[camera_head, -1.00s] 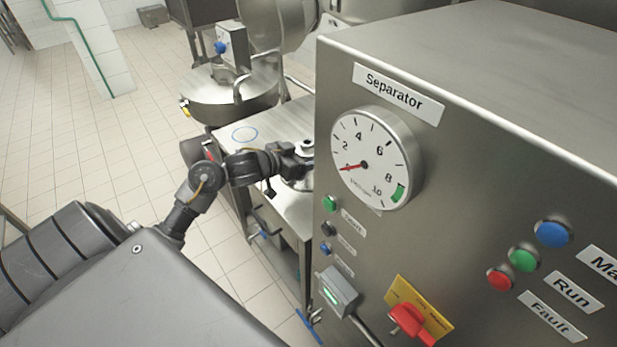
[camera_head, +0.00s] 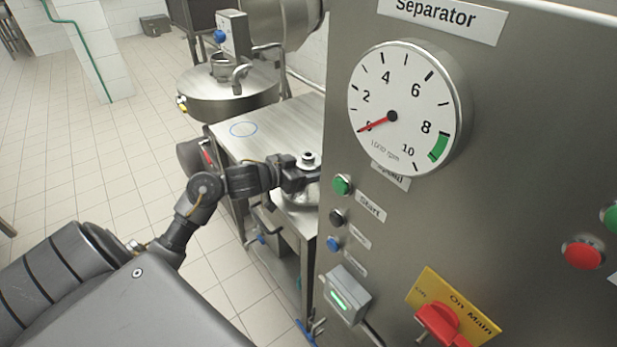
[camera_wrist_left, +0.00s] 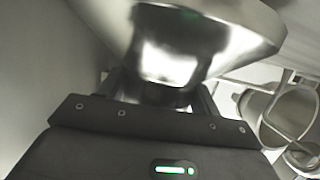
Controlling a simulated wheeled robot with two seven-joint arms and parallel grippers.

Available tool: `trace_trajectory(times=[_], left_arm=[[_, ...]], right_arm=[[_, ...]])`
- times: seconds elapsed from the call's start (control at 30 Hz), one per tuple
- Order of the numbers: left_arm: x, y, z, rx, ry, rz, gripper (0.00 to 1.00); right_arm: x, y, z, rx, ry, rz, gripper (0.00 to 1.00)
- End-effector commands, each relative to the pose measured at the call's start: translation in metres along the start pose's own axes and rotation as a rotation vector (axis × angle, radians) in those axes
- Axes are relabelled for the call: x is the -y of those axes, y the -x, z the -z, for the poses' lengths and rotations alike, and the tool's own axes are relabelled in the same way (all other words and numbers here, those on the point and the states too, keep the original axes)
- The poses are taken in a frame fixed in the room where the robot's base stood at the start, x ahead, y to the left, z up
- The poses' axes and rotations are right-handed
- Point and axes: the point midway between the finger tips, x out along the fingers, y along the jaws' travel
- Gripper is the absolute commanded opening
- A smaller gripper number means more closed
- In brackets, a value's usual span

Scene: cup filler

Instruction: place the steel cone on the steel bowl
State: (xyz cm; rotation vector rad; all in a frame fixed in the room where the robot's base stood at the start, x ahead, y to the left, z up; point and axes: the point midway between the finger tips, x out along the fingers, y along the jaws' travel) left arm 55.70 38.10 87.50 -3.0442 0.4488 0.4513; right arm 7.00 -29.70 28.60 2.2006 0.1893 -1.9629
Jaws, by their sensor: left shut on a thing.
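My left gripper (camera_head: 299,175) is over the steel table beside the Separator cabinet. It is shut on the steel cone (camera_head: 308,158), whose narrow top shows between the fingers. In the left wrist view the cone (camera_wrist_left: 215,28) is a shiny piece with a narrow neck in the jaws and a wide flare. In the head view a wide, round steel surface (camera_head: 294,199) shows just below the gripper. I cannot tell whether this is the cone's flare or the steel bowl. The cabinet hides its right side. My right gripper is not in view.
The Separator cabinet (camera_head: 500,200) with its dial and buttons stands close on the right. The steel table (camera_head: 275,135) has a bare area with a blue ring (camera_head: 243,129). A round steel vessel (camera_head: 228,100) stands behind it. Tiled floor lies open on the left.

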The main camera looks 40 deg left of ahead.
Motion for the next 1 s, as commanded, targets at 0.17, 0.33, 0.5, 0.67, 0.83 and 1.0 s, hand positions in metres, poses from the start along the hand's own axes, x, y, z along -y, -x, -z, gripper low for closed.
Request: trace_trajectory(times=[0.17,0.33,0.5,0.67,0.83,1.0], left_arm=[[0.0,-0.003,-0.008,-0.005,-0.001,0.0,0.17],[0.0,-0.004,-0.012,-0.004,0.0,-0.001,0.17],[-0.001,-0.005,-0.016,0.001,0.0,-0.001,0.75],[0.0,-0.005,-0.016,0.001,0.0,-0.001,0.85],[0.0,-0.005,-0.015,0.001,0.0,-0.001,0.85],[0.001,0.005,-0.013,0.003,-0.002,0.001,0.85]], right_arm=[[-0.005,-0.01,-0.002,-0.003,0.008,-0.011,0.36],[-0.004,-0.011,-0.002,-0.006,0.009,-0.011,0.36],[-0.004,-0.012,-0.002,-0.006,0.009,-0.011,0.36],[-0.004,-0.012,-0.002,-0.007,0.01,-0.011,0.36],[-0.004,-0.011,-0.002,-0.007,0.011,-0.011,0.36],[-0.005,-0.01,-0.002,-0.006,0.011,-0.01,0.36]])
